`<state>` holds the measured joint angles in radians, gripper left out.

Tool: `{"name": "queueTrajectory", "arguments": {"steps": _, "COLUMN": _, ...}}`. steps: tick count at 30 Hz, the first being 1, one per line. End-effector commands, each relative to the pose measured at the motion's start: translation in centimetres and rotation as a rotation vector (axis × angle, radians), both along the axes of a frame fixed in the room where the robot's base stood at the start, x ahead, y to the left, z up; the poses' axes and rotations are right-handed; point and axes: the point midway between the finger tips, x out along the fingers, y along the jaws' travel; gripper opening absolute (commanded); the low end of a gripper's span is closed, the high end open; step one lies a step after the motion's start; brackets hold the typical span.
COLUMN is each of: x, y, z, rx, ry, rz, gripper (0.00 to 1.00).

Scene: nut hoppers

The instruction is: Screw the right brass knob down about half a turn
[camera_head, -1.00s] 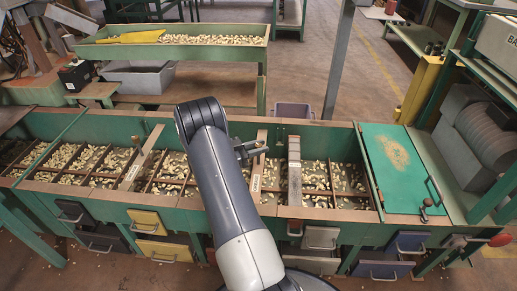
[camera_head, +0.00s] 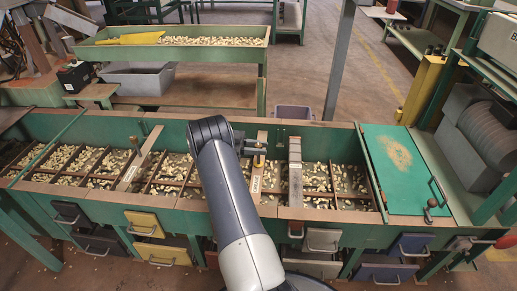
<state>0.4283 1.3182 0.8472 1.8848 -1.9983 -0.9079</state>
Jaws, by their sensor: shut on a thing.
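The right brass knob (camera_head: 259,160) sits on the upright slat (camera_head: 257,182) in the middle of the long green hopper. My gripper (camera_head: 257,149) is over this slat, with its jaws shut on the knob; the fingers are small and dark, and the exact contact is hard to make out. A second small knob (camera_head: 134,141) shows near the top of the slat (camera_head: 138,160) to the left. My arm hides part of the hopper left of the right knob.
The green hopper (camera_head: 90,195) is divided into nut-filled compartments. A broad grey and brown slat (camera_head: 295,172) stands just right of my gripper. A green lid (camera_head: 398,165) covers the right end. Drawers line the front.

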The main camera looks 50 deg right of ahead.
Motion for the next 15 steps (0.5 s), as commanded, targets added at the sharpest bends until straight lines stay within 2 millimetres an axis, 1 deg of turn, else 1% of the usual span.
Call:
{"name": "queueTrajectory", "arguments": {"steps": 9, "x": -0.07, "y": -0.07, "z": 0.09, "rx": -0.002, "ry": 0.001, "rz": -0.003, "gripper": 0.02}}
{"name": "queueTrajectory", "arguments": {"steps": 10, "x": -0.07, "y": -0.07, "z": 0.09, "rx": -0.002, "ry": 0.001, "rz": -0.003, "gripper": 0.25}}
{"name": "queueTrajectory", "arguments": {"steps": 15, "x": -0.05, "y": -0.06, "z": 0.07, "rx": -0.002, "ry": 0.001, "rz": -0.002, "gripper": 0.39}}
